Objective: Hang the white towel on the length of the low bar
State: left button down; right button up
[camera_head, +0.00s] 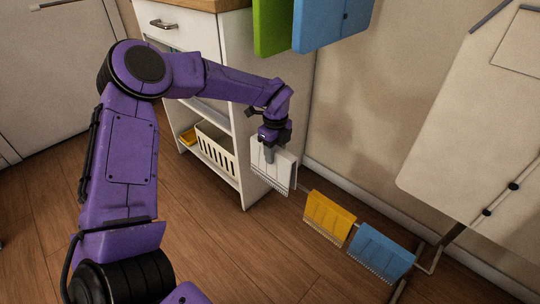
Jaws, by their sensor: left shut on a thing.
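The white towel (283,173) hangs from my left gripper (268,154), in front of the side of the white cabinet. My left gripper is shut on its upper edge and points down. The low bar (358,223) is thin and runs near the floor along the wall, carrying a yellow towel (329,215) and a blue towel (381,252). The white towel is just left of the yellow one, near the bar's far end; I cannot tell whether it touches the bar. My right gripper is not in view.
The white cabinet (275,100) with open shelves and a white basket (215,150) stands close behind my left gripper. Green (271,27) and blue (330,24) cloths hang above. A large pale panel (465,130) is at right. The wooden floor in front is clear.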

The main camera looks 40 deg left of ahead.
pick_arm(q)
jog(key=shift+w, duration=2.85)
jog(key=f+b, duration=0.1)
jog(key=f, duration=0.1)
jog(key=f+b, duration=0.1)
jog(key=f, duration=0.1)
jog(key=f+b, duration=0.2)
jog(key=shift+w+d, duration=0.25)
notch_tip(320, 180, down, 4)
jog(key=shift+r+b, duration=0.25)
jog(key=shift+b, duration=0.85)
notch_tip(320, 180, down, 2)
jog(key=shift+f+b, duration=0.1)
jog(key=shift+b, duration=0.6)
notch_tip(320, 180, down, 2)
jog(key=shift+b, duration=0.7)
jog(key=shift+f+b, duration=0.6)
jog(key=shift+f, duration=0.35)
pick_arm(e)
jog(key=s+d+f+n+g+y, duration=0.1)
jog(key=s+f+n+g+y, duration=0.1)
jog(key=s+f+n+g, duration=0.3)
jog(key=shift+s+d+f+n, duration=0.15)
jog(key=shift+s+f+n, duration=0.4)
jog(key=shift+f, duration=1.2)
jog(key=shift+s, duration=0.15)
